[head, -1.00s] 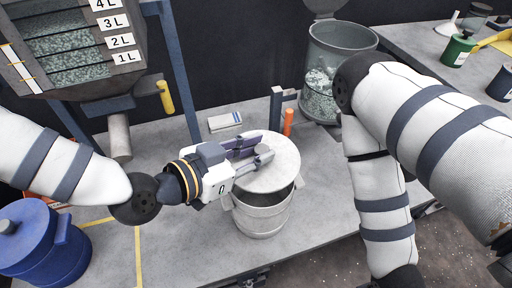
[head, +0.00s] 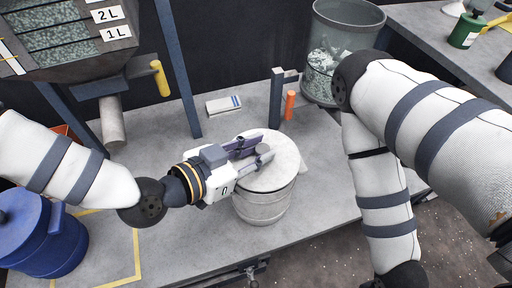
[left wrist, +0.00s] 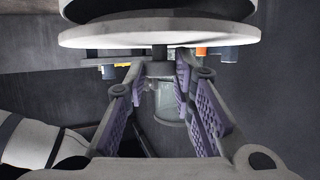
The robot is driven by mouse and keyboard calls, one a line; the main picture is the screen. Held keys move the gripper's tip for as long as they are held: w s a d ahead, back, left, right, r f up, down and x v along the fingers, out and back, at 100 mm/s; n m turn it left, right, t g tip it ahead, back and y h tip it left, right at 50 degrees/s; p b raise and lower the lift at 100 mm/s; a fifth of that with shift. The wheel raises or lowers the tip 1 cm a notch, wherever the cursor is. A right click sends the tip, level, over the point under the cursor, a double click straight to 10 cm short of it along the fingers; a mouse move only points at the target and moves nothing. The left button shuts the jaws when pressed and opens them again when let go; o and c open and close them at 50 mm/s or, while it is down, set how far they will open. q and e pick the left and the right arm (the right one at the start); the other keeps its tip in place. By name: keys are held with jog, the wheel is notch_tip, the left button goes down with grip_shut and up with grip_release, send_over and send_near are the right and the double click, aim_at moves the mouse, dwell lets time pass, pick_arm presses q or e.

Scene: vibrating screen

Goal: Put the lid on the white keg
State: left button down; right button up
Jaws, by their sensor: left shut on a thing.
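The round whitish lid (head: 287,160) is level over the top of the white keg (head: 262,208) in the head view and covers its mouth. My left gripper (head: 257,154) comes in from the left and is shut on the lid's knob. In the left wrist view the lid (left wrist: 160,32) is a wide pale disc against the keg's rim (left wrist: 160,8), with the purple-padded fingers (left wrist: 158,75) on both sides of the knob. A dark band shows between lid and keg there; I cannot tell whether they touch all round. My right gripper is out of view.
A blue lidded container (head: 42,240) stands at the left. A hopper (head: 60,38) with litre marks is above it. A clear bucket (head: 340,40) of gravel, an orange cylinder (head: 290,104) and a small box (head: 223,105) are behind the keg. My right arm fills the right side.

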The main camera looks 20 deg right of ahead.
pick_arm(q)
jog(key=shift+f, duration=0.75)
jog(key=c, duration=1.3)
grip_release()
jog(key=shift+a, duration=0.1)
jog(key=v, duration=1.1)
jog(key=shift+s+a+r, duration=0.15)
jog(key=shift+s+a, duration=0.05)
jog(key=shift+a, duration=0.15)
